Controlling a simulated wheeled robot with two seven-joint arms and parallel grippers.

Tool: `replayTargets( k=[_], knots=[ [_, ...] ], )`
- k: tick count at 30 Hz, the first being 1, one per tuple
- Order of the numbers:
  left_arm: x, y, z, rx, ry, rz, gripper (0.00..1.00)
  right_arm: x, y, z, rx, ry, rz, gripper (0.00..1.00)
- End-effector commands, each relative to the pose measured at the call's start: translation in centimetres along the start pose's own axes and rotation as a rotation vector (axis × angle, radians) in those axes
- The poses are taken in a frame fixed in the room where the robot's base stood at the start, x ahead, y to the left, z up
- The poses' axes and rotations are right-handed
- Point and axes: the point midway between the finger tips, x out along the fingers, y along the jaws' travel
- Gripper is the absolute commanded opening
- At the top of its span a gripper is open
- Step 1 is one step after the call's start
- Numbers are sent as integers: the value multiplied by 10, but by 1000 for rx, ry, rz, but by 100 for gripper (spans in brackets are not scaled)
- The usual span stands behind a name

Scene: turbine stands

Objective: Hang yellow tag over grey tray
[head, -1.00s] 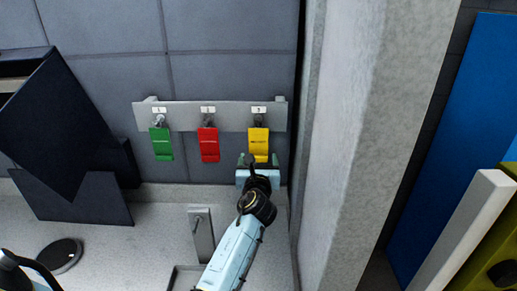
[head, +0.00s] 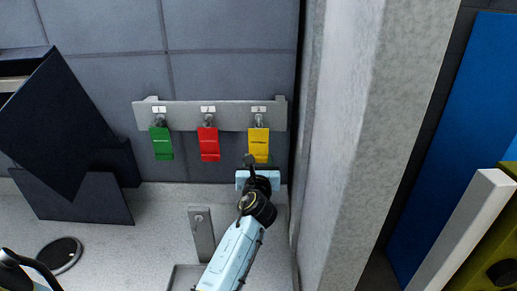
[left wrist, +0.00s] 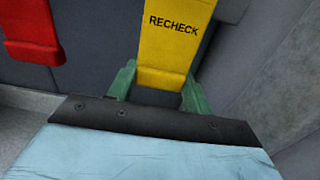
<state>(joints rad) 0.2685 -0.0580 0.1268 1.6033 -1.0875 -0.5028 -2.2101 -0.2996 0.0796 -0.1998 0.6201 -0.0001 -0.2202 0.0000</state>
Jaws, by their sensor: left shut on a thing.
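The yellow tag (head: 259,143) hangs on the rightmost hook of a grey wall rail. In the left wrist view it fills the upper middle, marked "RECHECK" (left wrist: 172,40). My left gripper (head: 257,162) is at its lower end. In the left wrist view the green fingers (left wrist: 159,88) press on both sides of the tag's bottom. The tag's upper end is still at its hook. A grey tray (head: 181,278) lies on the counter at the bottom, partly hidden by my arm. My right gripper is not in view.
A green tag (head: 161,144) and a red tag (head: 208,144) hang left on the same rail (head: 183,114). A grey plate with a small hook (head: 200,236) stands near the tray. A concrete pillar (head: 345,150) rises close on the right. Dark panels (head: 60,125) lean at left.

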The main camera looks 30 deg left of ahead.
Motion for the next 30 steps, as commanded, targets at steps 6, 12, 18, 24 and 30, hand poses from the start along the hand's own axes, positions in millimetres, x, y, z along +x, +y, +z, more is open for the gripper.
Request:
replayTargets(
  k=[6,12,18,24,30],
  knots=[
    [-6,0,0,0,0,0,9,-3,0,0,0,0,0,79],
    [-7,0,0,0,0,0,9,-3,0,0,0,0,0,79],
    [-11,0,0,-1,0,-1,9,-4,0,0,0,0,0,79],
    [-23,-1,0,1,0,-1,9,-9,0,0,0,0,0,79],
    [-33,0,0,-1,0,-1,9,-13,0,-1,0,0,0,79]
  ],
)
